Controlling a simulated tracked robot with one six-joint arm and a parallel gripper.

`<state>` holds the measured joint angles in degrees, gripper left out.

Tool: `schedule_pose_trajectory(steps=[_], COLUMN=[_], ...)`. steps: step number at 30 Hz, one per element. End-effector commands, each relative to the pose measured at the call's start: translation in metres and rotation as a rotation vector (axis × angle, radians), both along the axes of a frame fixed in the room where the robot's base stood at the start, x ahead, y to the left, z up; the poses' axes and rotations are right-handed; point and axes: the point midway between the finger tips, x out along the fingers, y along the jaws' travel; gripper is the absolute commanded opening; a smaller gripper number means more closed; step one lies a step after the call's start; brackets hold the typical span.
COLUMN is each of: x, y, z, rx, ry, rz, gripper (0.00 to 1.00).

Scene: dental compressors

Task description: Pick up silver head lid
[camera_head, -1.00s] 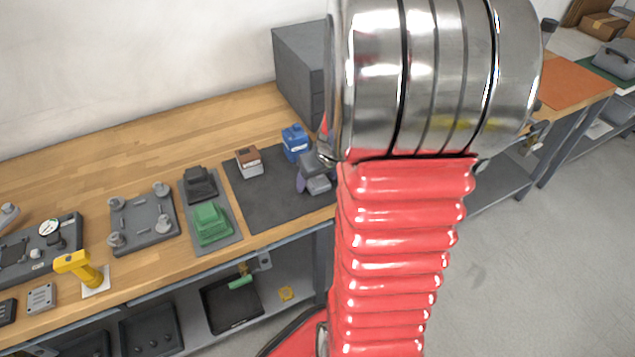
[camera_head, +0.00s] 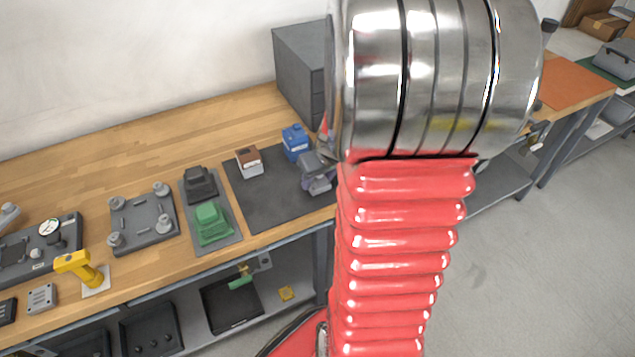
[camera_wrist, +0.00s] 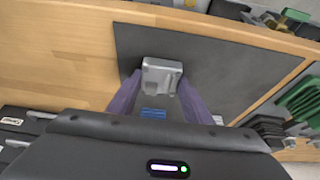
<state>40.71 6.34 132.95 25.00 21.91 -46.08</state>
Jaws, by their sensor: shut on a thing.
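The silver head lid (camera_wrist: 162,66) is a small light-grey metal piece, seen in the wrist view between the fingertips. My gripper (camera_wrist: 161,83) has two purple-grey fingers and is shut on the lid, one finger on each side. The dark mat lies beyond the lid, and I cannot tell how far the lid is above it. In the head view, my gripper (camera_head: 316,174) shows as a grey shape at the mat's right end, partly hidden by my arm. The lid is hard to make out there.
On the dark mat (camera_head: 262,204) stand a blue container (camera_head: 295,142) and a brown-topped white box (camera_head: 249,162). To the left are a green block (camera_head: 212,222) on a grey plate and a grey fixture plate (camera_head: 143,220). A grey drawer cabinet (camera_head: 300,62) stands behind. The wooden bench (camera_head: 130,140) is clear at the back.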

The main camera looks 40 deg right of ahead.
Motion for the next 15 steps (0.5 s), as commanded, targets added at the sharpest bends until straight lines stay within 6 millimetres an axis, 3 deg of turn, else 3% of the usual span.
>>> schedule_pose_trajectory(steps=[8,15], x=[0.000,0.001], y=[0.000,-0.001], z=[0.002,0.024], rx=[0.000,-0.004], ry=[-0.001,-0.004], rz=[0.000,0.000], gripper=[0.19,0.19])
